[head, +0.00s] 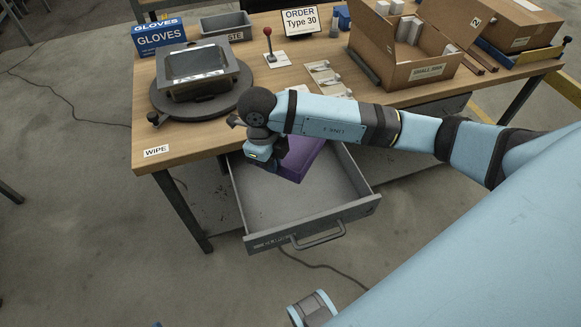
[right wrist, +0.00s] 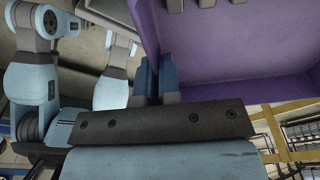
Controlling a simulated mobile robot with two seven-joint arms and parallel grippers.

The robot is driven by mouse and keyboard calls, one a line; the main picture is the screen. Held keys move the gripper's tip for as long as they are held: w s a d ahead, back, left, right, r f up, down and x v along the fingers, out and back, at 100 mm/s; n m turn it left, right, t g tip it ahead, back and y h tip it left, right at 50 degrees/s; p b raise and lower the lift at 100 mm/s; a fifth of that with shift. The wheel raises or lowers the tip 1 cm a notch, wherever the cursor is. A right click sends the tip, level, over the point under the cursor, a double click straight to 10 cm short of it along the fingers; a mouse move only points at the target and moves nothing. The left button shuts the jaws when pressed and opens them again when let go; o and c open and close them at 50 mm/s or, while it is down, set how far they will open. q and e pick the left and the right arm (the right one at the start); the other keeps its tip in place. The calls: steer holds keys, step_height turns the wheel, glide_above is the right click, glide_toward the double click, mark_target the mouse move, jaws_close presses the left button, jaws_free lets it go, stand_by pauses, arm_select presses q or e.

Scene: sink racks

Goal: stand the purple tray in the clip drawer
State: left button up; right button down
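The clip drawer (head: 318,228) is pulled out below the table, with a label and a handle on its front. The purple tray (head: 303,158) is at the back of the drawer opening, tilted and partly hidden by my right arm; I cannot tell whether it touches the drawer floor. My right gripper (head: 279,166) is at the tray's left side. In the right wrist view, the blue fingers (right wrist: 155,78) are shut on the edge of the purple tray (right wrist: 225,50), whose inside shows grey pieces.
On the table (head: 188,133) stand a dark tray on a round stand (head: 207,103), a red-knobbed lever (head: 268,45), small clips (head: 323,72) and an open cardboard box (head: 400,65). The front part of the drawer is empty.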

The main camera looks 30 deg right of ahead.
steer(key=m, duration=0.2)
steer(key=f+m+b, duration=0.1)
steer(key=shift+w+a+m, duration=0.15)
steer(key=shift+w+m, duration=0.05)
steer(key=shift+m, duration=0.2)
steer(key=shift+f, duration=0.25)
steer(key=b, duration=0.2)
glide_above(275, 214)
steer(key=f, duration=1.5)
steer(key=shift+w, duration=0.25)
steer(key=shift+f, duration=2.1)
steer(key=shift+f, duration=0.1)
steer(key=c, duration=1.3)
jaws_free()
steer(key=shift+c, duration=0.2)
